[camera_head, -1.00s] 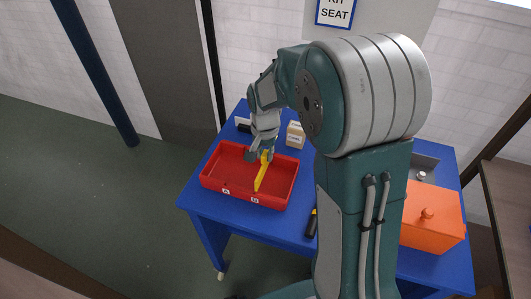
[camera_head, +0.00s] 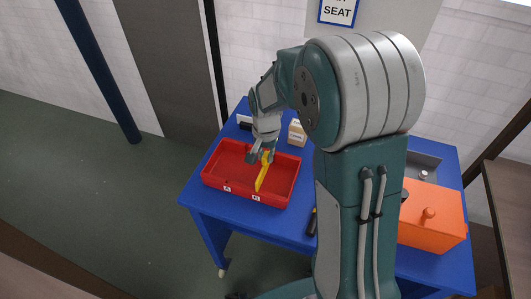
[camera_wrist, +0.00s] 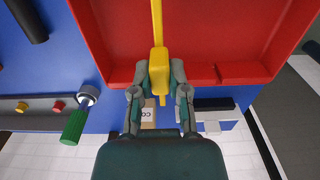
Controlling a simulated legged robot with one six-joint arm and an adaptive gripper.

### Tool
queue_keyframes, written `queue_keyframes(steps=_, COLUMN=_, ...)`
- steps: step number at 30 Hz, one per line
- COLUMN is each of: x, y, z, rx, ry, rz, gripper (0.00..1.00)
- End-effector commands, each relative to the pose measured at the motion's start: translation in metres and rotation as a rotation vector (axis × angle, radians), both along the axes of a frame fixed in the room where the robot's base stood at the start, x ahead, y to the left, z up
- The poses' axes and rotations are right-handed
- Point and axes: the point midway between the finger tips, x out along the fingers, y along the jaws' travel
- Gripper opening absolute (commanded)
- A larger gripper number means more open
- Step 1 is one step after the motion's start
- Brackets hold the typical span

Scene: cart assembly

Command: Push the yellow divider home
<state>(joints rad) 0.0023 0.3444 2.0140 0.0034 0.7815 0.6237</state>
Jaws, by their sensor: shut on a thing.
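The yellow divider (camera_head: 262,175) stands in the red tray (camera_head: 222,187), running front to back between the A and B labels. The wrist view shows the divider (camera_wrist: 158,62) with a thicker block at the end by my gripper. My gripper (camera_head: 262,157) is shut on that block at the tray's back side. In the wrist view its two fingers (camera_wrist: 158,88) sit on either side of the block. Whether the divider is fully seated at the bottom cannot be told.
The tray stands on a blue table (camera_head: 217,225). A beige box (camera_head: 297,133) stands behind it. An orange lidded box (camera_head: 432,222) is at the right.

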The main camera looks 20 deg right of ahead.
Motion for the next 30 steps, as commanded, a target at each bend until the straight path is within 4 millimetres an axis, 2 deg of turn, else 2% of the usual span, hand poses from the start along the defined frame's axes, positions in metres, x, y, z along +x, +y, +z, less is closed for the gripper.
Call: queue_keyframes(steps=30, x=0.000, y=0.000, z=-0.026, rx=0.000, ry=0.000, rz=0.000, gripper=0.00)
